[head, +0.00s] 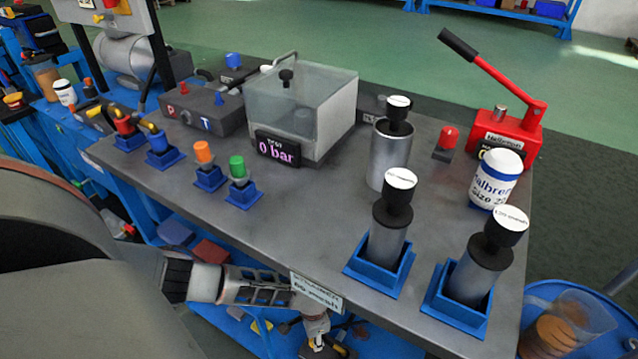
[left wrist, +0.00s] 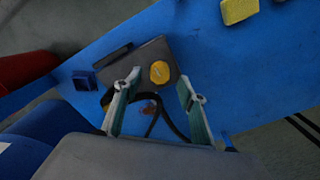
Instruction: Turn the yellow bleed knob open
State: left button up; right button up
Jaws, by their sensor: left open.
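The yellow bleed knob (left wrist: 160,72) is a round yellow cap on a dark grey block (left wrist: 150,55) in the left wrist view. The block sits on a blue surface. My left gripper (left wrist: 158,84) is open, with one finger on each side of the knob's line and a clear gap between each finger and the knob. In the head view my left gripper (head: 322,344) is low, below the front edge of the bench, and partly cut off by the frame. I cannot make out the knob clearly there. My right gripper is not in view.
The grey bench top (head: 300,220) overhangs the lower blue shelf (head: 225,322), with a label plate (head: 316,291) at its front edge. Black cables (left wrist: 165,118) loop between the fingers in the wrist view. A yellow piece (left wrist: 238,10) lies farther along the blue surface.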

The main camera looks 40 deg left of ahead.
pick_arm(q)
jog(key=shift+s+f+b, duration=0.2)
jog(key=shift+f+b, duration=0.2)
jog(key=shift+f, duration=0.8)
jog(key=shift+w+f, duration=0.1)
jog(key=shift+w, duration=0.15)
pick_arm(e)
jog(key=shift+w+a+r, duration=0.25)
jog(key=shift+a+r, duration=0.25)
pick_arm(q)
jog(key=c, duration=1.1)
